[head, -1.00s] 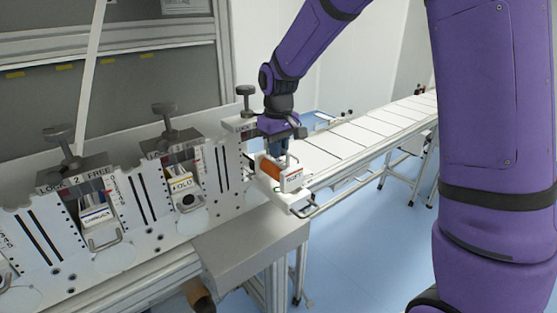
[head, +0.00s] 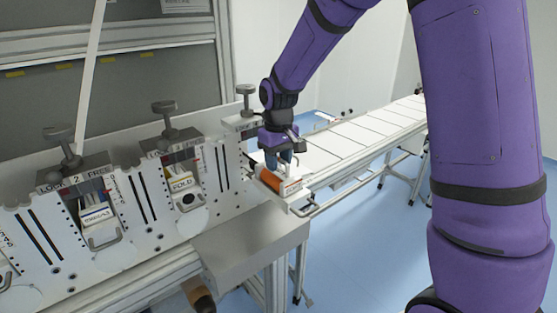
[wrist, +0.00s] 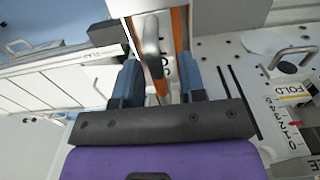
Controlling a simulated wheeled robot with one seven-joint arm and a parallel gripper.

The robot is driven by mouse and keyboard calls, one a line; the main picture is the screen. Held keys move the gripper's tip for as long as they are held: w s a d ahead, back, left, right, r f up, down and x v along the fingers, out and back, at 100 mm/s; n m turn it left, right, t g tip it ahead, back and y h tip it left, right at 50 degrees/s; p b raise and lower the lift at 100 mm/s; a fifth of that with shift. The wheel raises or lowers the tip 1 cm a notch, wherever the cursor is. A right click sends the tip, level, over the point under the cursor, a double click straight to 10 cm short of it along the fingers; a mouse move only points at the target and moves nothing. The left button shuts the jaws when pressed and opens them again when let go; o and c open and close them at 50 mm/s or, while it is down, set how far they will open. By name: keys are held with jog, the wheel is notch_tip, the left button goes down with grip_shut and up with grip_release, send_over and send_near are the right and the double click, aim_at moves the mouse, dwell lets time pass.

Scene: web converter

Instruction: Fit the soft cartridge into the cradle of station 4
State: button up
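The soft cartridge (head: 290,187) is white with an orange roll along its side, at the right end of the station row. My gripper (head: 278,165) is right above it, pointing down. In the wrist view my gripper (wrist: 163,85) has its blue fingers on both sides of the cartridge's grey handle bar and orange strip (wrist: 178,28); it appears shut on the cartridge. The rightmost station (head: 232,155), beside the cartridge, has a dark knob on top. Its number is not readable, and its cradle is largely hidden by my gripper and the cartridge.
Station 2 (head: 78,190) and the station right of it (head: 170,155) hold cartridges; the latter's reads FOLD. A white slatted conveyor (head: 355,140) runs off to the back right. A grey metal box (head: 255,245) stands below the row's right end.

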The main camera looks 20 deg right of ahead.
notch_tip(320, 180, up, 12)
jog(key=f, duration=0.1)
jog(key=s+d+r+m+t, duration=0.1)
jog(key=s+d+r, duration=0.1)
jog(key=s+r, duration=0.35)
jog(key=s+d+r+m+t, duration=0.1)
jog(key=s+d+r, duration=0.15)
jog(key=s, duration=0.55)
jog(key=s+d+m+t, duration=0.1)
jog(key=s+d+t, duration=0.1)
jog(key=s, duration=1.4)
jog(key=shift+d+f+m+t, duration=0.2)
jog(key=shift+f+m+t, duration=0.15)
jog(key=shift+t, duration=0.35)
jog(key=shift+w, duration=0.1)
jog(key=shift+c, duration=0.4)
